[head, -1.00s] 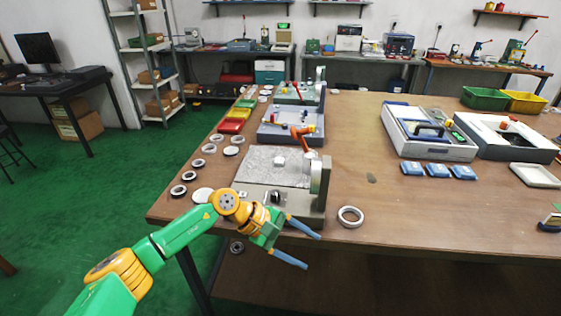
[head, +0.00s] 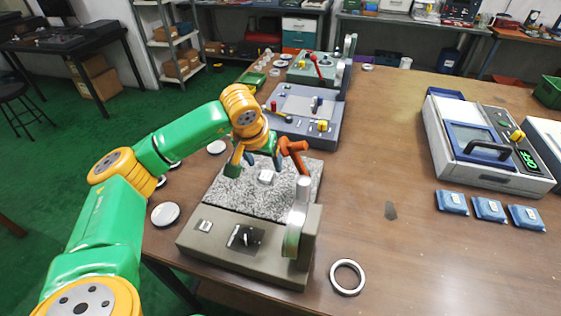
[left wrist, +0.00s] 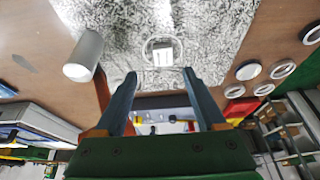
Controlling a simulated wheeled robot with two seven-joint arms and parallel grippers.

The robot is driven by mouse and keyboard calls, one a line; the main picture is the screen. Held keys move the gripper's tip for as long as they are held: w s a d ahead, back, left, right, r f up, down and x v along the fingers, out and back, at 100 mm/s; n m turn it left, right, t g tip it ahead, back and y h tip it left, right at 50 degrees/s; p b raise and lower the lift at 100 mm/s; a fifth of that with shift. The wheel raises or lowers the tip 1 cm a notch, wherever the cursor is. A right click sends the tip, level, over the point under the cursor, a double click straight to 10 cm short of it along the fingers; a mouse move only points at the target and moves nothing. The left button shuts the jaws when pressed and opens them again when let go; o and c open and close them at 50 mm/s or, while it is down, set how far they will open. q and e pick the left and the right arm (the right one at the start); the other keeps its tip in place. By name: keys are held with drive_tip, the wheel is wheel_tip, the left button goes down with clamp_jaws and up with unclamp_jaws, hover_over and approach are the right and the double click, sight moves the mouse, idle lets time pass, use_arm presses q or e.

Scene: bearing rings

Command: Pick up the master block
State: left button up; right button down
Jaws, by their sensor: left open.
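The small pale block (head: 266,177), which I take for the master block, lies on the speckled grey plate (head: 225,195) of the nearest bench device. In the left wrist view the block (left wrist: 163,57) sits just beyond my fingertips, with a thin round outline around it; I cannot tell whether that is a ring or a marking. My left gripper (head: 260,162) hangs over the plate close to the block. In the left wrist view its two blue fingers (left wrist: 160,76) are apart with nothing between the tips. My right gripper is not in view.
An orange lever (head: 292,152) and a grey post (head: 298,222) stand at the plate's right side. A metal ring (head: 347,278) lies on the table to the right. Blue cases (head: 489,210) lie farther right. A grey-blue device (head: 300,118) stands behind.

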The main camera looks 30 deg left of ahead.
sight(266, 176)
use_arm(q)
drive_tip(key=shift+f, duration=0.4)
drive_tip(key=shift+a+f+p, duration=0.2)
drive_tip(key=shift+f+p, duration=0.25)
drive_tip(key=shift+f, duration=0.1)
drive_tip(key=shift+a+f+p, duration=0.15)
drive_tip(key=shift+f+p, duration=0.25)
drive_tip(key=shift+f, duration=0.1)
drive_tip(key=x, duration=0.2)
drive_tip(key=shift+w+f, duration=0.2)
drive_tip(key=shift+f, duration=0.1)
drive_tip(key=shift+w+f, duration=0.2)
drive_tip(key=shift+w, duration=0.05)
drive_tip(key=shift+s+r, duration=0.15)
drive_tip(key=c, duration=0.9)
clamp_jaws()
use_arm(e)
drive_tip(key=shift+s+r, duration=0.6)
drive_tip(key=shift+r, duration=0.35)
